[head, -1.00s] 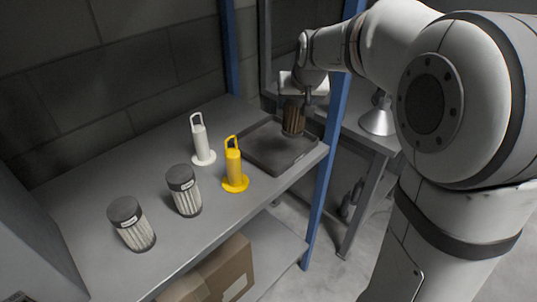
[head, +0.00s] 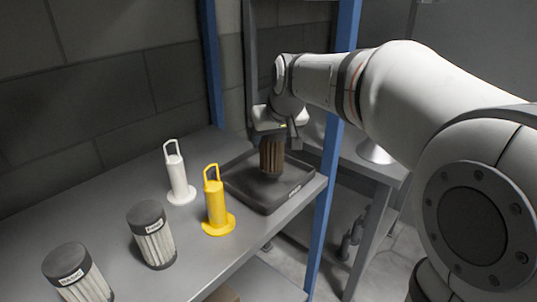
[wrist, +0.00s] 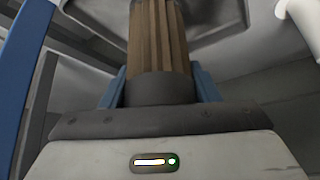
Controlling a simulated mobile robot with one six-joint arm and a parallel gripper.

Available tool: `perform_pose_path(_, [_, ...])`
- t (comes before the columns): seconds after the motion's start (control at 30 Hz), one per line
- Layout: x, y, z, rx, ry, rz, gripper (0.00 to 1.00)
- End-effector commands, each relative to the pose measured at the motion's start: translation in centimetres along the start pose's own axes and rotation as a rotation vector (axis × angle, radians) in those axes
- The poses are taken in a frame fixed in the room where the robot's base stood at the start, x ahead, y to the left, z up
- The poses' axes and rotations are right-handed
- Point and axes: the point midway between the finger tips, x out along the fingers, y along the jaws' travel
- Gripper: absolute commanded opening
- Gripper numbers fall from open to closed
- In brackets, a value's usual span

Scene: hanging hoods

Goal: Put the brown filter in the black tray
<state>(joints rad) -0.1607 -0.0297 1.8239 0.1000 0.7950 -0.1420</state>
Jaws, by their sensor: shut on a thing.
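The brown filter (head: 272,156) is a pleated cylinder with a dark end cap. My gripper (head: 274,138) is shut on its upper end and holds it upright, over the middle of the black tray (head: 237,190). In the head view its lower end is at the tray floor or just above it; I cannot tell whether they touch. The wrist view shows the brown filter (wrist: 158,40) with its dark cap between the blue fingers (wrist: 158,88). The tray lies at the right end of the grey shelf.
A yellow handled object (head: 216,205) and a white one (head: 177,176) stand left of the tray. Two white filters with dark caps (head: 152,236) (head: 77,275) stand nearer the front left. A blue post (head: 330,170) rises at the tray's right.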

Motion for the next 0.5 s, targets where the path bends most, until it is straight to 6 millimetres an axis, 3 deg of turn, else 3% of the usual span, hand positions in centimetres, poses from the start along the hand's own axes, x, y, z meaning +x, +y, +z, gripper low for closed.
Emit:
perform_pose_path(0.23, [2.8, 0.0, 1.8, 0.000, -0.001, -0.001, 0.27])
perform_pose_path(0.5, [3.0, -0.1, 1.8, -0.001, 0.002, -0.001, 0.27])
